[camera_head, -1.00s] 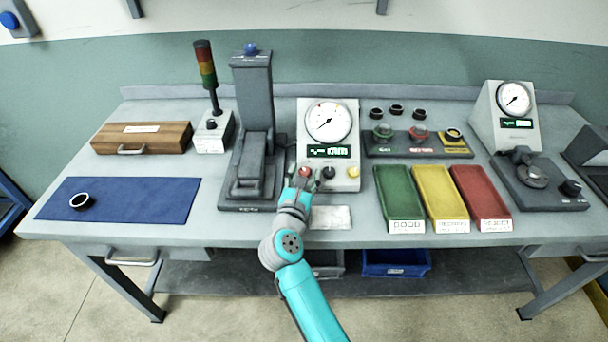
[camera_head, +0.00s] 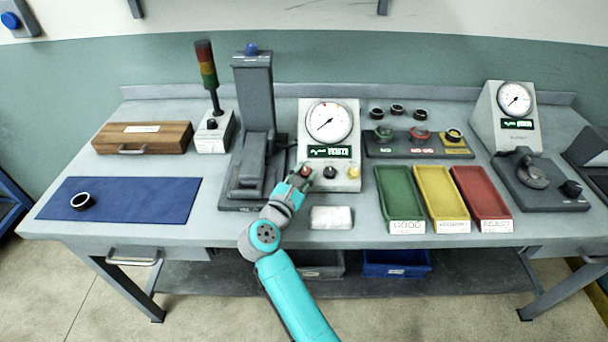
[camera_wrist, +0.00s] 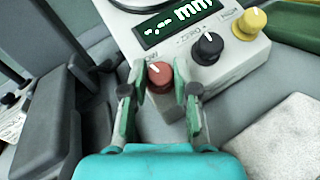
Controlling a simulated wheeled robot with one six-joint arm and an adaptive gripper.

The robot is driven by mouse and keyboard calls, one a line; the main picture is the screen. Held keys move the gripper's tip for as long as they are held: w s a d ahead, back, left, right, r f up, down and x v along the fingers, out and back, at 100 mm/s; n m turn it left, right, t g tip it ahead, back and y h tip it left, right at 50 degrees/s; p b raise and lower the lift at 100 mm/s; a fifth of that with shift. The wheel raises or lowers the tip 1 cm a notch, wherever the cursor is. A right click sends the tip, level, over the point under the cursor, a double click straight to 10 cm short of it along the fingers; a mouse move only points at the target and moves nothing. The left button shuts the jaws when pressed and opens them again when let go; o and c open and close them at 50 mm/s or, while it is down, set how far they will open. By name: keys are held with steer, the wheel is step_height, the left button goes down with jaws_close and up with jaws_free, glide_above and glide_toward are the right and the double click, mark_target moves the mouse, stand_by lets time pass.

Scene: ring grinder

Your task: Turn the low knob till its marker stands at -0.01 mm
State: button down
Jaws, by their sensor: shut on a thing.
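The low knob appears to be the red knob (camera_wrist: 160,74) at the left of the row of knobs on the gauge stand's front. It also shows in the head view (camera_head: 305,171). My gripper (camera_wrist: 160,88) is shut on it, one finger on each side. A short pale marker on the knob's top points up and slightly left in the wrist view.
A black knob (camera_wrist: 207,48) and a yellow knob (camera_wrist: 250,22) stand to the right of the red one. A dark grey press-like device (camera_head: 252,100) rises close on the left. A white pad (camera_head: 331,218) lies in front of the stand.

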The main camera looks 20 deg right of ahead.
steer(key=c, duration=0.9)
jaws_free()
steer(key=shift+a, duration=0.1)
steer(key=v, duration=1.1)
steer(key=shift+s+a, duration=0.25)
steer(key=shift+s, duration=0.1)
